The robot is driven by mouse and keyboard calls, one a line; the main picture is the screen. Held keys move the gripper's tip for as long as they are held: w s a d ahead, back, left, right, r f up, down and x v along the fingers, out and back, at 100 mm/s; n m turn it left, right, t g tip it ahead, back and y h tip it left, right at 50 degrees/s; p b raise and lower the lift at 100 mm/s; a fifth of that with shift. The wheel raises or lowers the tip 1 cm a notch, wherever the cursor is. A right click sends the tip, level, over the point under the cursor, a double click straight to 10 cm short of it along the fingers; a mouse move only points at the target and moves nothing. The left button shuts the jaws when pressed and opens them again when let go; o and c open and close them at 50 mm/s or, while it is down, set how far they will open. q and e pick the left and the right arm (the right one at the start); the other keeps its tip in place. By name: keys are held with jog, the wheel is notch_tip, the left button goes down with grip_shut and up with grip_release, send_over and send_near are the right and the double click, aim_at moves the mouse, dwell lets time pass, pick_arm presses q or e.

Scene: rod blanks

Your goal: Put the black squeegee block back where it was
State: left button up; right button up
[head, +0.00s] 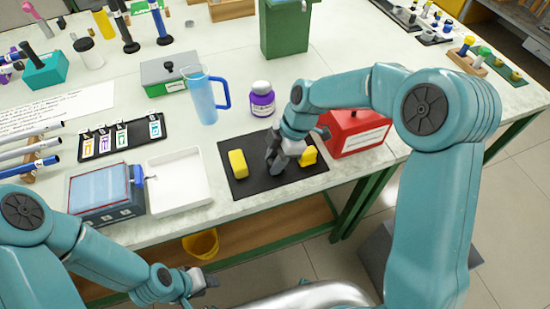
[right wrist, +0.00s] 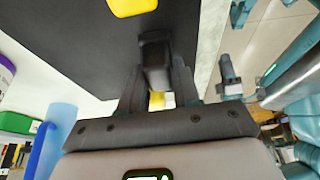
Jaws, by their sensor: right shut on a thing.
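My right gripper (head: 277,163) is low over the dark mat (head: 296,181) near the table's front edge. It is shut on the black squeegee block (right wrist: 154,62), which shows as a dark piece between the fingers in the right wrist view; in the head view the gripper mostly hides it. I cannot tell whether the block touches the mat. A yellow block (head: 238,163) lies on the mat left of the gripper, and another yellow piece (head: 308,156) is to its right. My left gripper (head: 207,281) is empty in front of the table, its fingers apart.
A red box (head: 355,131) stands close right of the mat. A white tray (head: 180,180) is to the left. A purple-labelled jar (head: 262,100) and a blue jug (head: 201,97) stand behind. The mat's front strip is clear.

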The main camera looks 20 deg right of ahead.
jog(key=shift+f, duration=0.1)
jog(key=o, duration=1)
jog(key=shift+r, duration=0.25)
jog(key=v, duration=1.1)
jog(key=shift+d+r, duration=0.25)
jog(key=shift+r, duration=0.05)
